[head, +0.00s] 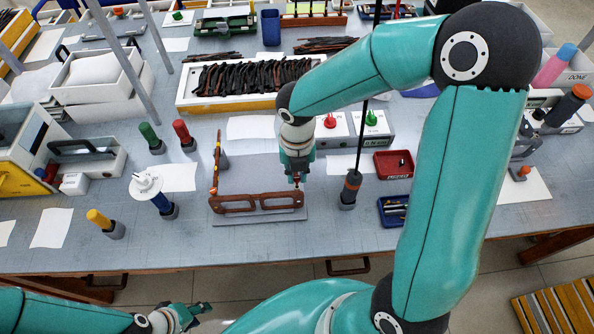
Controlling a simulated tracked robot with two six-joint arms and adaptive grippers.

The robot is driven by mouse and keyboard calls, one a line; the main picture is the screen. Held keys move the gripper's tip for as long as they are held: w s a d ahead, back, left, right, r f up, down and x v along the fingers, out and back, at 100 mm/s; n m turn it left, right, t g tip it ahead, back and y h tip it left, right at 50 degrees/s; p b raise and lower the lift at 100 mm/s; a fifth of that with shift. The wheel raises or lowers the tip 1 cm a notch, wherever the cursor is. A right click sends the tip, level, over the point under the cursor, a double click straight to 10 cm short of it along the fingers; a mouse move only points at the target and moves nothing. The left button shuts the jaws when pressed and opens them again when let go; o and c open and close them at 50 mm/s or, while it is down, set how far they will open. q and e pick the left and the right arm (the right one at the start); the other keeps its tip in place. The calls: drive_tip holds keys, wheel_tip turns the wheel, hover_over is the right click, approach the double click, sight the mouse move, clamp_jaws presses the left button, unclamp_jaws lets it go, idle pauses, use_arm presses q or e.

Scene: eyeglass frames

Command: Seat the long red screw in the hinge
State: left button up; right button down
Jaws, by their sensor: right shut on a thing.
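The brown eyeglass frame front (237,207) lies on a grey holder (262,217) near the table's front edge. A brown temple arm (215,170) extends back from its left end. My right gripper (297,178) points down just above the frame's right end. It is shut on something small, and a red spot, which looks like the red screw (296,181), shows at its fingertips. The hinge at that end is too small and covered to make out, so I cannot tell whether the screw touches it. My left gripper (196,314) is low at the left, in front of the table, away from the frame.
A red tray (393,172) and a blue tray (388,217) lie to the right. A dark tool stands upright in a holder (348,202) right of the frame. Coloured-handled tools, including a yellow one (98,218), stand at left. A box of dark temples (210,105) lies behind.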

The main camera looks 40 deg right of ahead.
drive_tip(key=shift+f+b, duration=0.6)
drive_tip(key=shift+f, duration=0.4)
drive_tip(key=c, duration=1)
unclamp_jaws()
drive_tip(key=shift+c, duration=0.2)
drive_tip(key=shift+r, duration=0.1)
drive_tip(key=shift+r+p, duration=3.45)
drive_tip(key=shift+r, duration=0.05)
drive_tip(key=shift+f, duration=0.1)
